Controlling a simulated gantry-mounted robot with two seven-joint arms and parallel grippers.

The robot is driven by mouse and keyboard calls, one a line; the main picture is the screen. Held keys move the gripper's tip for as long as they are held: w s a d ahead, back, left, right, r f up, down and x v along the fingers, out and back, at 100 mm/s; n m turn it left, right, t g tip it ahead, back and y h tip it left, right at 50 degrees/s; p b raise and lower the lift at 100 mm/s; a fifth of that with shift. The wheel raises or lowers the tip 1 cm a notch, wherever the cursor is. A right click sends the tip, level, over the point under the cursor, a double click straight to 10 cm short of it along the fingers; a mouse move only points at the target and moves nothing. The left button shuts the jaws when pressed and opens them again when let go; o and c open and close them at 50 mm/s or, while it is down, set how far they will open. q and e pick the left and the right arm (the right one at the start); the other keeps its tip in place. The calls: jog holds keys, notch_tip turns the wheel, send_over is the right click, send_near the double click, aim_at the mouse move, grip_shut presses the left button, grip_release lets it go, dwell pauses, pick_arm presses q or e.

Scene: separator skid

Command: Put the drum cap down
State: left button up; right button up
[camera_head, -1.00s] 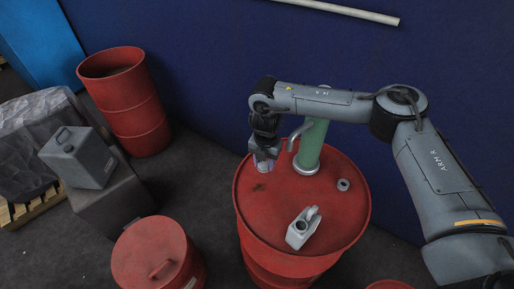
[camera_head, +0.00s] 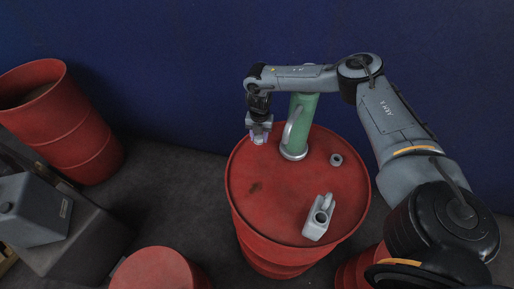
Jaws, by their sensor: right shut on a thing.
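My right gripper (camera_head: 259,133) is over the far left edge of the red drum's lid (camera_head: 275,200), left of the green pump. It is shut on a small pale thing (camera_head: 258,140), seemingly the drum cap, mostly hidden by the fingers. I cannot tell for sure whether the cap touches the lid; it appears a little above it. My left gripper is not in view.
The green pump (camera_head: 302,120) stands upright on the lid. A small grey ring (camera_head: 336,159) and a grey jug (camera_head: 318,218) are on its right side. Open lid lies at left and centre. Other red drums (camera_head: 60,120) stand around; a blue wall is behind.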

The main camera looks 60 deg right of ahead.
aim_at(258, 151)
jog(key=shift+w+f, duration=0.25)
jog(key=shift+f, duration=0.9)
jog(key=shift+f+b, duration=0.3)
jog(key=shift+f, duration=1.9)
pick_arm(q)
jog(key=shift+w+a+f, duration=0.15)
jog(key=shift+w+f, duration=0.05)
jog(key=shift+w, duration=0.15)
pick_arm(e)
jog(key=shift+f, duration=0.15)
jog(key=shift+f, duration=0.1)
jog(key=o, duration=1)
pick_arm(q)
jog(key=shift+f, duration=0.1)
